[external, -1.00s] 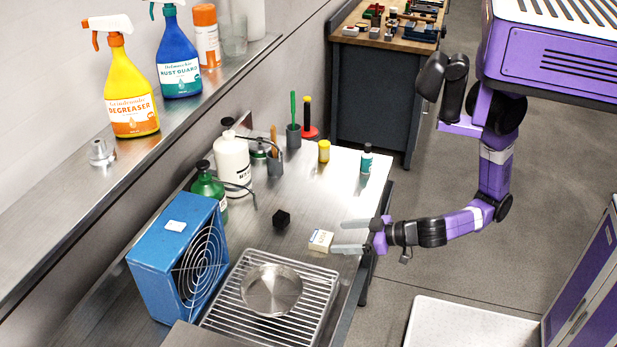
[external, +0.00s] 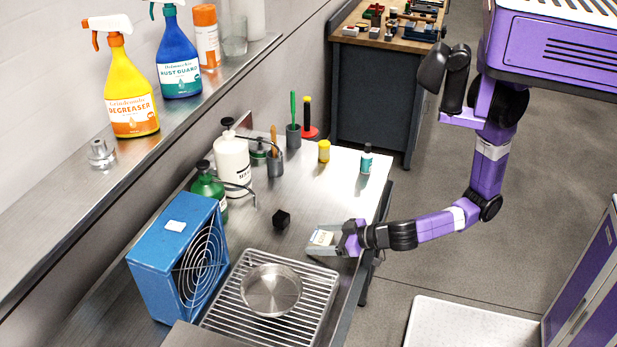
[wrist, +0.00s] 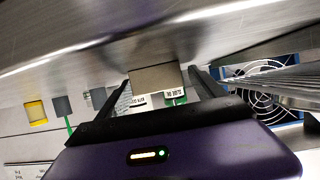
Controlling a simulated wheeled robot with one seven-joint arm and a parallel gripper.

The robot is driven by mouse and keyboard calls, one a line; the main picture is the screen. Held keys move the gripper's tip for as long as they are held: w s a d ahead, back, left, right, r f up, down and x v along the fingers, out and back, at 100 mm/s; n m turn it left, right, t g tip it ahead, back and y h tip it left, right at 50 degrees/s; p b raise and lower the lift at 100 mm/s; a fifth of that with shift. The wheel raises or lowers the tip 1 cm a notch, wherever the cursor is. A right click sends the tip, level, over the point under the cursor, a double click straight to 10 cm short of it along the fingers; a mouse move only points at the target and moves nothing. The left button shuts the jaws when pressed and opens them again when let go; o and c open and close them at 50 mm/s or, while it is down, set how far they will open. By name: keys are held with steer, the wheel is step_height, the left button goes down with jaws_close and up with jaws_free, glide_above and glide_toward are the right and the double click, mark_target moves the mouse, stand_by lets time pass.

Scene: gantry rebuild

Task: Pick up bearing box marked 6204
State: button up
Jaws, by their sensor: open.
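The bearing box is a small beige box with a white label (external: 322,237), near the front edge of the steel bench (external: 318,180). Its printing is too small to read. In the wrist view the box (wrist: 156,77) shows a tan face and white label between the two dark fingers. My gripper (external: 318,243) is open around the box, one finger on each side; it also shows in the wrist view (wrist: 160,84). I cannot tell whether either finger touches the box. The box's lower part is partly hidden by the near finger.
A wire rack (external: 232,307) with a metal bowl (external: 271,289) stands close by. Bottles and brush cups stand farther back.

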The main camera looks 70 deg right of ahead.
steer(key=c, duration=1.6)
steer(key=shift+o, duration=0.2)
